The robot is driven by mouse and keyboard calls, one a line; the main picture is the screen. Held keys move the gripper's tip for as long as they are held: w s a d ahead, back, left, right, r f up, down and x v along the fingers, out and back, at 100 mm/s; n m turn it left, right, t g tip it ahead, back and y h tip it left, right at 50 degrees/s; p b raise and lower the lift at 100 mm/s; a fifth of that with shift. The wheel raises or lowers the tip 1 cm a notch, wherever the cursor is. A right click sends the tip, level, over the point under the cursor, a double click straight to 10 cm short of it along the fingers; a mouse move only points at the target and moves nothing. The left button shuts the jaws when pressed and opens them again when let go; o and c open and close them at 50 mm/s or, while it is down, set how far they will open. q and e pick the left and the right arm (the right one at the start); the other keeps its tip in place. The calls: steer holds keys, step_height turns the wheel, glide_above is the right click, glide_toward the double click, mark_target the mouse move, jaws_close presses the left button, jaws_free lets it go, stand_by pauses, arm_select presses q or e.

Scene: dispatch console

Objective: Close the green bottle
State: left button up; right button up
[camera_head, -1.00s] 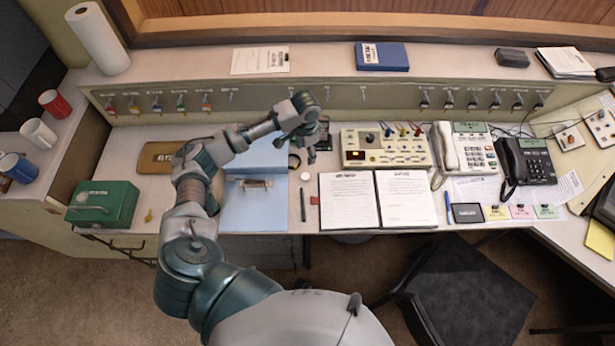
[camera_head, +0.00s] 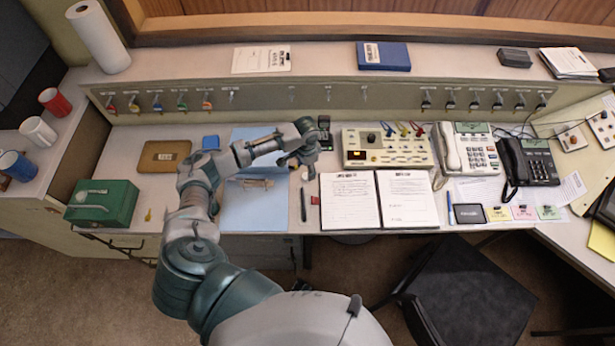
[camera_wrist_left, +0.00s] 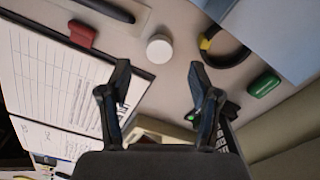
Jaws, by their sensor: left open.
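I cannot clearly make out a green bottle. In the left wrist view a small green object (camera_wrist_left: 265,84) lies on the desk at the right, and a white round cap-like disc (camera_wrist_left: 159,48) lies beyond the fingers. A dark item with a green part (camera_wrist_left: 228,112) shows partly behind the right finger; in the head view a dark item (camera_head: 324,123) stands beside the gripper. My left gripper (camera_head: 304,170) is open and empty above the desk; its two separated fingers (camera_wrist_left: 160,84) also show in the wrist view. My right gripper is in neither view.
The blue folder (camera_head: 255,205) lies below my left forearm. Open papers (camera_head: 350,200) and a control box (camera_head: 388,148) are right of the gripper. A dark pen (camera_head: 303,205) lies nearby. A dark ring with a yellow part (camera_wrist_left: 225,52) lies by the disc. A green box (camera_head: 103,203) sits left.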

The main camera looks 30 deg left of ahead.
mark_target(306, 175)
arm_select(q)
step_height(306, 175, down, 3)
steer(key=shift+s, duration=0.1)
steer(key=shift+a+f, duration=0.2)
steer(key=shift+f, duration=0.5)
steer(key=shift+d, duration=0.2)
steer(key=c, duration=0.7)
steer(key=shift+r, duration=0.1)
steer(key=shift+c, duration=0.4)
arm_select(e)
steer(key=shift+w+a+r, duration=0.15)
steer(key=shift+w+r, duration=0.05)
steer(key=shift+w, duration=0.75)
